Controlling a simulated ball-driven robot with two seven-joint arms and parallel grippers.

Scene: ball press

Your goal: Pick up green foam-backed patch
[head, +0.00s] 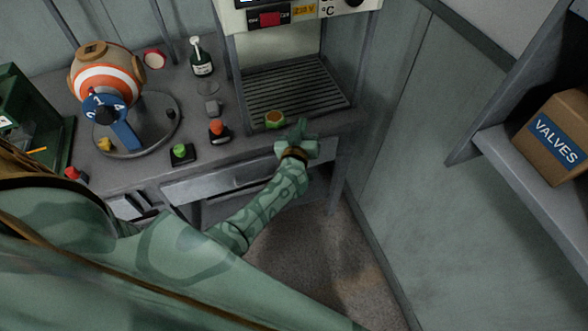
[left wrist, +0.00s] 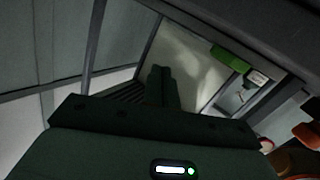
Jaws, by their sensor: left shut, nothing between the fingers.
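A small green piece with a tan-orange top, which looks like the green foam-backed patch (head: 275,119), lies at the front edge of the press's slatted bed in the head view. My left gripper (head: 302,128) is just right of it and nearer the bench's front edge. Its fingers are shut with nothing between them. They also show shut in the left wrist view (left wrist: 161,85), pointing toward the press opening. My right gripper is not in view.
The press (head: 300,70) stands over its slatted bed. Red (head: 219,131) and green (head: 181,153) buttons, a bottle (head: 201,58) and a striped ball (head: 107,75) on a stand are to the left. A shelf with a VALVES box (head: 555,138) is at right.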

